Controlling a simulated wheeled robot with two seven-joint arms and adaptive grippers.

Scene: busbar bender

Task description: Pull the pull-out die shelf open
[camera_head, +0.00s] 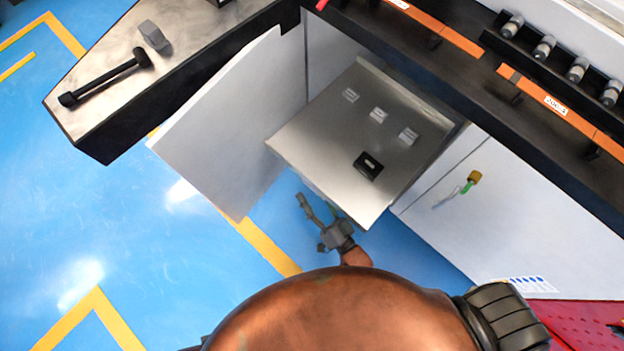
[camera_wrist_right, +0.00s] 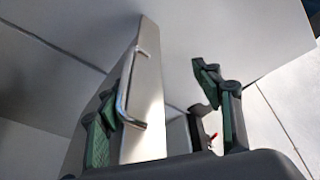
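The pull-out die shelf (camera_head: 320,135) is a grey metal tray that stands well out of the cabinet opening in the head view. Its front edge faces the lower left. In the right wrist view, the shelf's front (camera_wrist_right: 148,85) carries a shiny bar handle (camera_wrist_right: 124,105). My left gripper is not in view.
Several small grey dies (camera_head: 378,115) and a black one (camera_head: 368,166) lie on the shelf. An open white cabinet door (camera_head: 225,120) stands left of it; a closed door (camera_head: 500,205) is at right. A worktop (camera_head: 190,35) juts out at upper left. Blue floor (camera_head: 60,200) is clear.

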